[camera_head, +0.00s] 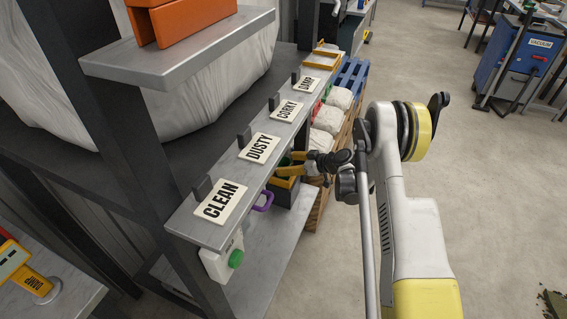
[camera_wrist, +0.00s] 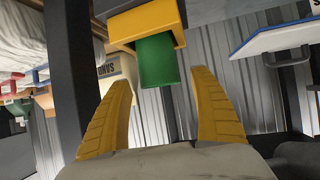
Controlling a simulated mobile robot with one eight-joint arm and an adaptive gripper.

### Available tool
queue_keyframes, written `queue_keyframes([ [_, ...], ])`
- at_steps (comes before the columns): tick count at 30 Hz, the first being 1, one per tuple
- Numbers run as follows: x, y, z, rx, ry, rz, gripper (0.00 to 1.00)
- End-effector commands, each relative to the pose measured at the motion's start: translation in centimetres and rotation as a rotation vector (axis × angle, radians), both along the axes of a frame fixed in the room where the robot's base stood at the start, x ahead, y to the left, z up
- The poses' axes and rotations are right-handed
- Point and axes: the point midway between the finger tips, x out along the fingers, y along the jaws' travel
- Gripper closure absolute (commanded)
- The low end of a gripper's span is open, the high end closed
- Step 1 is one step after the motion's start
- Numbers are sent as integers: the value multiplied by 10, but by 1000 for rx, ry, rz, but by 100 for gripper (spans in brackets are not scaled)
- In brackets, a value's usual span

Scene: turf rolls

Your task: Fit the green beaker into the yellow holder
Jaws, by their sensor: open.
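In the wrist view the green beaker (camera_wrist: 158,62) sits in the yellow holder (camera_wrist: 146,24), with part of it sticking out of the holder's opening. My gripper (camera_wrist: 161,78) is open, its two yellow fingers apart on either side of the beaker's exposed end. A gap shows between each finger and the beaker, so nothing is gripped. In the head view my gripper (camera_head: 287,170) is beside the shelf edge, below the labels. A small patch of green shows near its fingers there, mostly hidden by the shelf and gripper. How deep the beaker sits cannot be seen.
A grey shelf (camera_head: 208,232) carries signs reading CLEAN (camera_head: 220,202), DUSTY (camera_head: 259,148), CORKY and DAMP. A white jug with a green cap (camera_head: 236,259) hangs below it. Pale sacks (camera_head: 328,119) and a blue pallet (camera_head: 352,76) stand behind. The floor at right is mostly open.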

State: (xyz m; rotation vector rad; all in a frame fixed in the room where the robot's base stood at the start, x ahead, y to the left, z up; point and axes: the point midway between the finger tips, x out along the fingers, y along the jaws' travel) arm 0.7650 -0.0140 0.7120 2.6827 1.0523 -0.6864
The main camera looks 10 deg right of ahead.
Motion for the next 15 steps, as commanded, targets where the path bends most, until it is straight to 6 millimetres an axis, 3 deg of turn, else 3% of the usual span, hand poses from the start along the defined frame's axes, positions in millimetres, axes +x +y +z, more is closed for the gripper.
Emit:
queue_keyframes([
  [6, -33, -32, 30, 1, 0, -3, 27],
  [15, -60, -56, 46, 0, 0, 0, 27],
])
